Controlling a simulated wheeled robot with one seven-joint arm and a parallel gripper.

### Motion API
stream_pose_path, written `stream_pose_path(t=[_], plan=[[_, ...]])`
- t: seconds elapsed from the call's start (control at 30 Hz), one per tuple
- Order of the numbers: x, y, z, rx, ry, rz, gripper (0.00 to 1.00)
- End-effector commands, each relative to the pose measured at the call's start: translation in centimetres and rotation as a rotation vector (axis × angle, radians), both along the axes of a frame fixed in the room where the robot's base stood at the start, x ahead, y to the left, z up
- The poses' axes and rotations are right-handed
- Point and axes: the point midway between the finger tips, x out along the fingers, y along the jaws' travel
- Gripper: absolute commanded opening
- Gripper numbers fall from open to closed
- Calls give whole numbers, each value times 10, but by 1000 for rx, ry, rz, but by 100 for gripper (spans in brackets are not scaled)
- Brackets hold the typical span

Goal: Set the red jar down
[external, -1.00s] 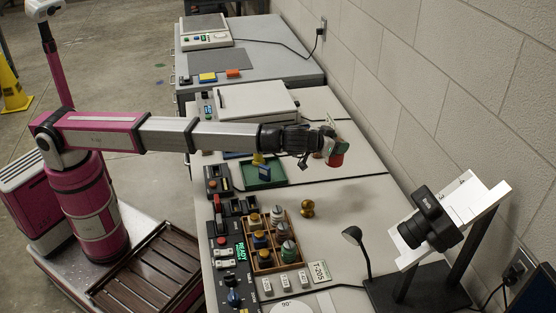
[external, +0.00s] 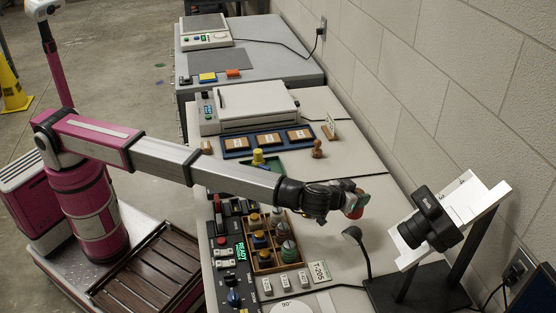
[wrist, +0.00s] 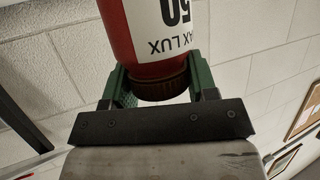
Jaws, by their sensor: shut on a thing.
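The red jar (external: 356,206) is in my gripper (external: 348,201) at the right end of my arm in the external view. The green fingers are shut on it, and it is held over the bench (external: 385,200). In the wrist view the red jar (wrist: 130,45) has a white label with black print and a dark ribbed cap between the green fingers of my gripper (wrist: 155,85). From the external view I cannot tell exactly how high the jar is above the bench top.
A wooden compartment box (external: 262,265) with several small items stands below my forearm. A blue tray (external: 235,153) and a brown stamp-like object (external: 318,149) lie behind. Clear bench lies right of my gripper.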

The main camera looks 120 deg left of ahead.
Motion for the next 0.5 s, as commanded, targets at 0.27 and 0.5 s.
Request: stream_pose_path(t=[0.27, 0.5], plan=[[3, -3, -19, 1, 2, 1, 22], [3, -3, -44, 0, 0, 1, 22]])
